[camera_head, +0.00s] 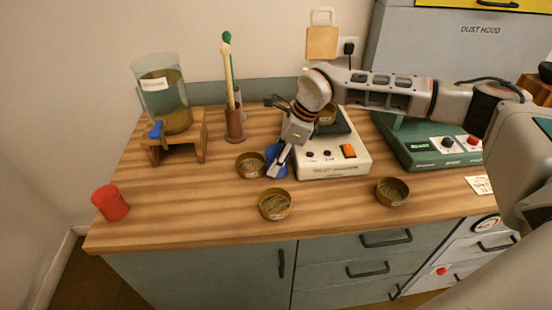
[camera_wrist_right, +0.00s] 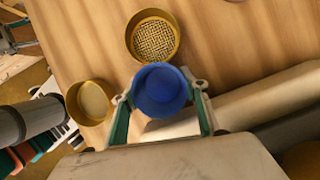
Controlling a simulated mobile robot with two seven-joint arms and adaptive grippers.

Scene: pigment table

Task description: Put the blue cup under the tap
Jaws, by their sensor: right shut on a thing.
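The blue cup (camera_head: 278,153) is in my right gripper (camera_head: 281,164), at the left side of the white device on the table. In the right wrist view the cup (camera_wrist_right: 160,88) sits between the two green-padded fingers of the gripper (camera_wrist_right: 161,98), its open mouth facing the camera. I cannot tell whether its base touches the table. The tap (camera_head: 156,130) is blue and juts from the front of a glass tank (camera_head: 163,90) on a wooden stand (camera_head: 182,146), left of the cup. My left gripper is not in view.
Two round brass sieves (camera_head: 251,165) and (camera_head: 275,204) lie close to the cup, another (camera_head: 392,191) farther right. An upright holder with tall tools (camera_head: 234,126) stands between stand and cup. A red cup (camera_head: 110,203) is at the front left. The tabletop before the stand is clear.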

